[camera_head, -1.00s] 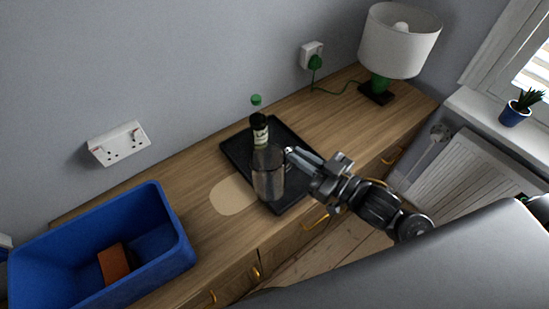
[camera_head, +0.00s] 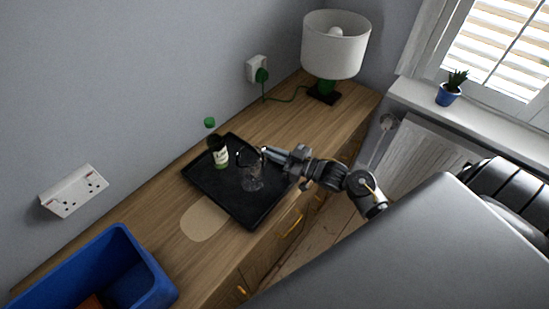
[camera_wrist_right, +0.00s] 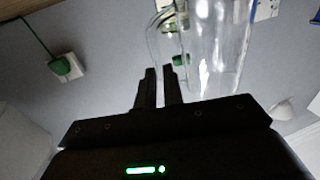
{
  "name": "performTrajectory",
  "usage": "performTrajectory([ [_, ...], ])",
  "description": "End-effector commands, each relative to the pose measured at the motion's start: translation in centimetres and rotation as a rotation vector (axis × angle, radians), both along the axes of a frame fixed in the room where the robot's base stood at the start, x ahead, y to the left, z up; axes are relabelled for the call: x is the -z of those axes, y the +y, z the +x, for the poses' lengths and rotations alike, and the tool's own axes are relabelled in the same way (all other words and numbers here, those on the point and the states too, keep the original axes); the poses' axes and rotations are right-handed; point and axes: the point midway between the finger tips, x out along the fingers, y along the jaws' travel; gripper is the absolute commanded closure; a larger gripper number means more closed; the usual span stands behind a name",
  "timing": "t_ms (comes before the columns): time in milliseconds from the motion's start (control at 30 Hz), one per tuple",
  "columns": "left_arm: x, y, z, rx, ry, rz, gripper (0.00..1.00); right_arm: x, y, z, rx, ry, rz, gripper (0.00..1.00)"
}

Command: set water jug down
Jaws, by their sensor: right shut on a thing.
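The water jug (camera_head: 251,180) is clear glass and looks upright over the middle of the black tray (camera_head: 252,219), right of a dark bottle. My right gripper (camera_head: 267,153) comes in from the right and is shut on the jug's handle. In the right wrist view the jug (camera_wrist_right: 222,45) fills the upper middle, with its handle at the fingertips (camera_wrist_right: 160,80). I cannot tell whether the jug's base touches the tray. My left gripper is not in view.
A blue bin (camera_head: 150,285) sits at lower left, and a pale patch (camera_head: 204,222) lies on the wooden top. A white lamp (camera_head: 334,45) stands at the far right end.

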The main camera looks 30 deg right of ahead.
Motion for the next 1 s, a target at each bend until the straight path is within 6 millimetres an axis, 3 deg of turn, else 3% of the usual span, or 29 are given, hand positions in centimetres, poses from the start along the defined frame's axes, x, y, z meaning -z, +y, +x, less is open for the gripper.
performTrajectory([
  [100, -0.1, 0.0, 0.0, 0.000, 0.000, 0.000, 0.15, 0.3, -0.3, 0.3, 0.001, -0.002, 0.000, 1.00],
  [333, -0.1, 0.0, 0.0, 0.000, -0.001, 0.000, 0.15, 3.1, -0.3, 0.3, 0.001, -0.001, 0.002, 1.00],
  [733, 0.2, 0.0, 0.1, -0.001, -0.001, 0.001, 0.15, 3.7, -0.3, 0.3, 0.000, -0.003, 0.001, 1.00],
  [767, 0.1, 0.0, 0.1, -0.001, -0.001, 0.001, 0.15, 3.8, -0.3, 0.3, 0.000, -0.001, 0.000, 0.89],
  [900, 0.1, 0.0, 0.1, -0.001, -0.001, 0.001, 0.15, 3.7, -0.3, 0.3, 0.000, -0.001, 0.000, 0.71],
  [1000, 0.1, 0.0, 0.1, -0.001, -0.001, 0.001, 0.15, 3.7, -0.2, 0.3, 0.000, -0.001, 0.000, 0.69],
])
